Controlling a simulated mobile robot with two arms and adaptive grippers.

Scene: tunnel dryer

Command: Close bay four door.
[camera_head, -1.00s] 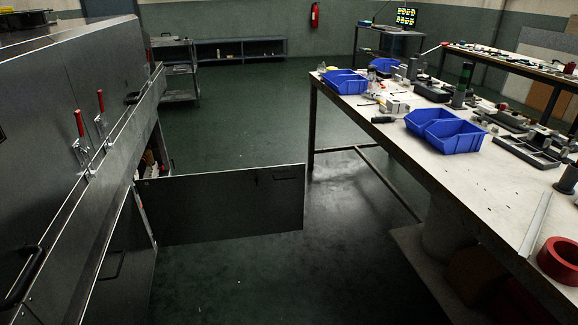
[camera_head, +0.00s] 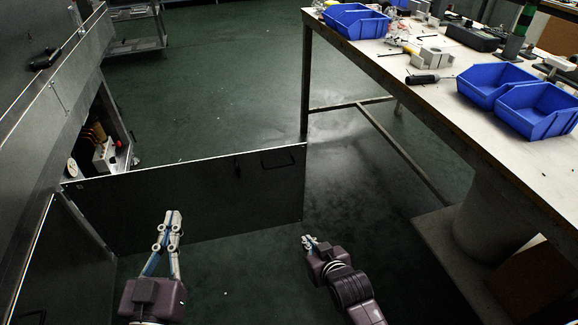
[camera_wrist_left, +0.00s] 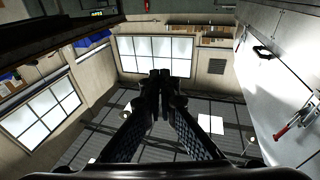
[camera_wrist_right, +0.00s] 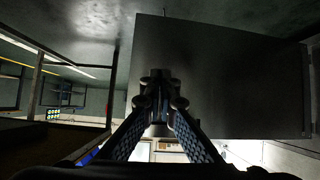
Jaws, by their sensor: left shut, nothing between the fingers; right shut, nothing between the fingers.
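The open bay door (camera_head: 200,195) is a dark flat panel that stands out from the dryer's side across the aisle in the head view. Its handle (camera_head: 278,160) is near the free right end. The bay opening (camera_head: 108,140) behind the hinge side shows small parts inside. My left gripper (camera_head: 173,214) is shut and empty, in front of the door's left half in the picture. My right gripper (camera_head: 309,240) is shut and empty, low near the door's free end. The dark panel (camera_wrist_right: 220,75) fills much of the right wrist view, beyond the shut fingers (camera_wrist_right: 158,78). Contact cannot be told.
A workbench (camera_head: 400,75) with blue bins (camera_head: 535,105) stands on the right; its leg (camera_head: 306,85) is close to the door's free end. Another dryer panel (camera_head: 75,260) stands at lower left. Green floor is clear beyond the door. A cart (camera_head: 135,30) stands farther back.

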